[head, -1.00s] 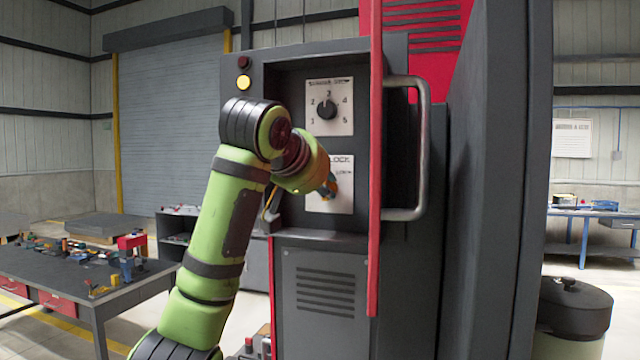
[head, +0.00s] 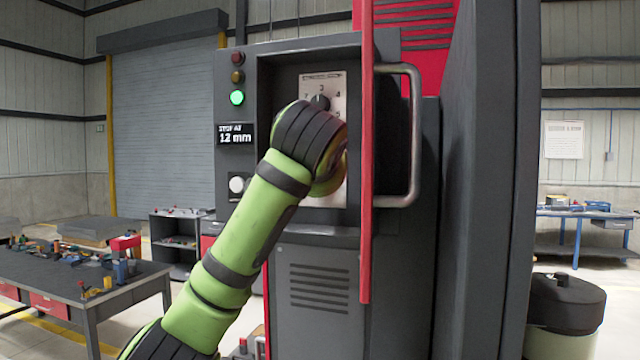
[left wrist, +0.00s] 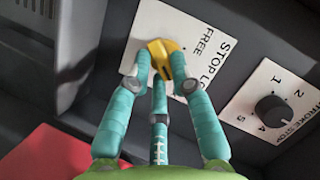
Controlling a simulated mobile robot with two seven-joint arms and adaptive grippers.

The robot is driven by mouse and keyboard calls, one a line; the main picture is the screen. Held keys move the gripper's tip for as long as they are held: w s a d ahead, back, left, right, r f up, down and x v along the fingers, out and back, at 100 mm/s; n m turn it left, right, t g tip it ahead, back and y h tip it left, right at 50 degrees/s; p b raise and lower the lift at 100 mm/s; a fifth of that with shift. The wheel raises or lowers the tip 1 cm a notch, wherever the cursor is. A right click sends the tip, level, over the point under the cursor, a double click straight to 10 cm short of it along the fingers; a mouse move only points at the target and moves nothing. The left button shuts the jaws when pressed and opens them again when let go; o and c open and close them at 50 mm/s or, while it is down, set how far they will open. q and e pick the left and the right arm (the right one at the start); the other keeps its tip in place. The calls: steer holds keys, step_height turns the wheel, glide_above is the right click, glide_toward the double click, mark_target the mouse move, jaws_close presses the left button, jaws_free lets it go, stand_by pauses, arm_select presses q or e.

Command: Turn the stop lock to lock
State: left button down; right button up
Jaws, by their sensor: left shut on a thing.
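The stop lock is a yellow knob (left wrist: 163,47) on a white plate (left wrist: 180,22) marked STOP LOCK and FREE in the left wrist view. My left gripper (left wrist: 161,62) is shut on this knob, its teal fingers around it. The fingers cover part of the knob and plate, so I cannot tell which mark the knob points at. Only the lower edge of the plate (head: 325,201) shows there. My right gripper is in neither view.
Above the lock sits the black stroke stop dial (head: 320,102). A green lamp (head: 237,97) is lit beside a "STOP AT 12 mm" sign (head: 235,134). A red door edge with a grey handle (head: 412,140) stands close right of the recess. A workbench (head: 100,275) is at left.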

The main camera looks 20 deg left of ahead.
arm_select(q)
steer(key=shift+w+f+m+y, duration=0.1)
steer(key=shift+f+m+y, duration=0.2)
steer(key=shift+f+m, duration=0.1)
stand_by(0.3)
steer(key=c, duration=1.1)
jaws_free()
steer(key=shift+a+r, duration=0.1)
steer(key=shift+s+r, duration=0.25)
steer(key=shift+s, duration=0.1)
steer(key=v, duration=0.6)
steer(key=shift+s, duration=0.3)
steer(key=shift+f, duration=0.15)
